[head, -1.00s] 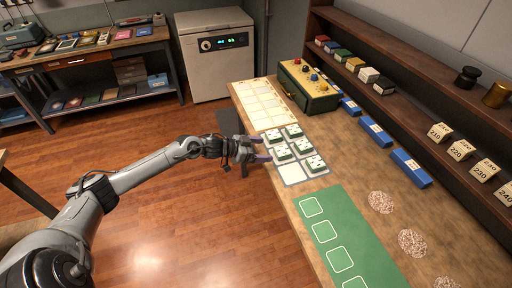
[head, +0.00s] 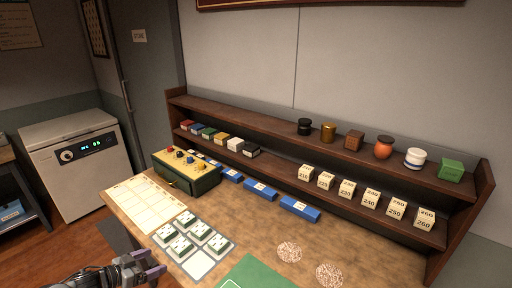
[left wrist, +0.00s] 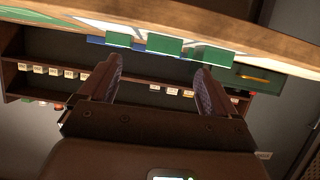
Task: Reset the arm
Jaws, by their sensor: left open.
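My left gripper (head: 146,268) shows at the bottom left of the head view, beside the table's front edge. Its two fingers are apart and hold nothing. In the left wrist view the open fingers (left wrist: 158,82) point towards the table edge and the green-sided tiles, with a gap between them. Several white-topped domino tiles (head: 181,245) lie on a grey grid mat (head: 199,266), whose front right cell is bare. My right gripper is not in view.
A green box with knobs (head: 187,172) stands behind the tiles. Blue bars (head: 260,190) lie along the table. A wooden shelf (head: 290,148) holds jars and numbered blocks (head: 347,189). A green mat (head: 257,272) lies at the front. A white freezer (head: 77,160) stands at left.

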